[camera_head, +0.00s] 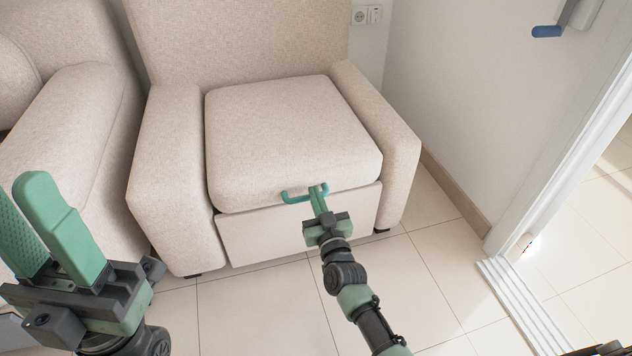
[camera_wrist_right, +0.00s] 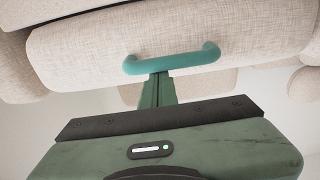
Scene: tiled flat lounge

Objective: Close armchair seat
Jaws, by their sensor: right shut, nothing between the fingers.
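The beige armchair (camera_head: 165,170) stands ahead with its seat cushion (camera_head: 290,130) between the armrests. The seat lies low over the front base panel (camera_head: 290,230) and juts slightly past it; a small remaining gap cannot be judged. A teal handle (camera_head: 293,197) is on the seat's front edge; it also shows in the right wrist view (camera_wrist_right: 172,63). My right gripper (camera_head: 318,192) is shut and empty, its fingertips at the handle, seen just below it in the wrist view (camera_wrist_right: 158,84); contact is unclear. My left gripper (camera_head: 42,215) is raised at the left, open and empty.
A beige sofa (camera_head: 75,130) stands close to the armchair's left. A white wall (camera_head: 460,100) and a doorway with a floor sill (camera_head: 520,305) are at the right. The tiled floor (camera_head: 265,315) before the armchair is clear.

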